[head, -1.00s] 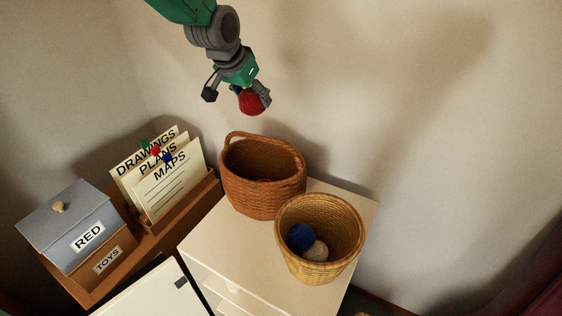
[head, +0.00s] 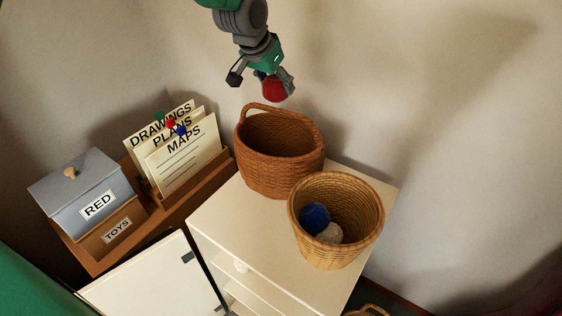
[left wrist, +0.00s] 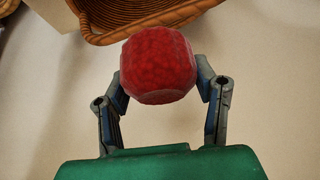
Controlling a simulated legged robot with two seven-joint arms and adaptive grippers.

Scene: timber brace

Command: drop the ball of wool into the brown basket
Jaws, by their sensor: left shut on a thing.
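A red ball of wool (head: 273,88) is held between the fingers of my left gripper (head: 273,84). It also shows large in the left wrist view (left wrist: 158,66), with a finger on each side. The brown basket (head: 280,170), with a raised handle, stands on the cream cabinet top. In the head view the ball is above the basket's back rim. In the left wrist view part of the brown basket (left wrist: 140,28) shows beyond the ball. The basket's inside looks empty where it shows. My right gripper is not in view.
A lighter wicker basket (head: 335,250) with a blue ball (head: 315,217) and a pale ball (head: 329,233) stands beside the brown one on the cream cabinet (head: 235,222). To the left are a folder rack (head: 190,192) and a grey-lidded box (head: 75,190). The wall is close behind.

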